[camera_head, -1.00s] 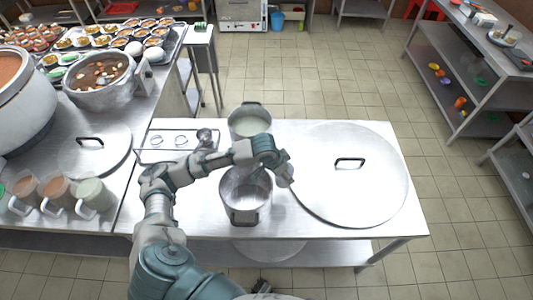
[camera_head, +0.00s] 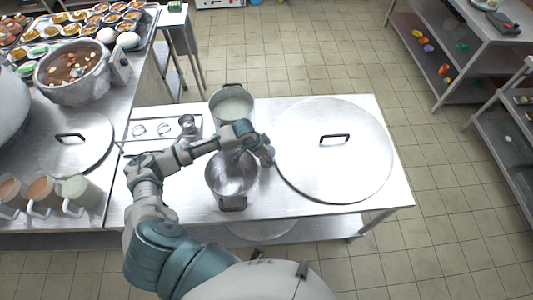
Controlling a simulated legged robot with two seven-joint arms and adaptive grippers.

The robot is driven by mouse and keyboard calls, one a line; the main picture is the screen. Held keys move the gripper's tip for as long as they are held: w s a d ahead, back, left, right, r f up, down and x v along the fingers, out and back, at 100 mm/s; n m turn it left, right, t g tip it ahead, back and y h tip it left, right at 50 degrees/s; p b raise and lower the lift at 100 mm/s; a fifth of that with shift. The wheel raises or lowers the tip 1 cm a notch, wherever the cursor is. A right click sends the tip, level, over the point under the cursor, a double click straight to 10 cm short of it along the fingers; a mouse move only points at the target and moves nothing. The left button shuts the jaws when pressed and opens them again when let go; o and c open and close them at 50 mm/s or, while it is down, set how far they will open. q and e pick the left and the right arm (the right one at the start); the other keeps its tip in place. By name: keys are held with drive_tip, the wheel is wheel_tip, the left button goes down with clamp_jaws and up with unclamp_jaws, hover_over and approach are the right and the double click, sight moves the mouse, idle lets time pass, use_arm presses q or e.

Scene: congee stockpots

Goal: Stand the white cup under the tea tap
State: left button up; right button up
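I cannot make out a tea tap or a plain white cup for certain. Mugs with white handles stand at the left table's front edge: an orange-brown one (camera_head: 42,192) and a pale one (camera_head: 82,193), with another at the picture's left edge. My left arm reaches in from the lower left. My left gripper (camera_head: 262,154) is over the right rim of an empty metal pot (camera_head: 226,180). The view is too small to show whether its fingers are open or hold anything. My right gripper is not in view.
A pot of pale liquid (camera_head: 232,106) stands behind the empty pot. A large round lid (camera_head: 340,165) covers the table's right part. A metal rack (camera_head: 150,131) lies left of the pots. A soup pot (camera_head: 72,74) and a smaller lid (camera_head: 75,150) occupy the left table.

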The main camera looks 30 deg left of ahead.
use_arm(q)
drive_tip(key=o, duration=1.1)
drive_tip(key=shift+o, duration=0.2)
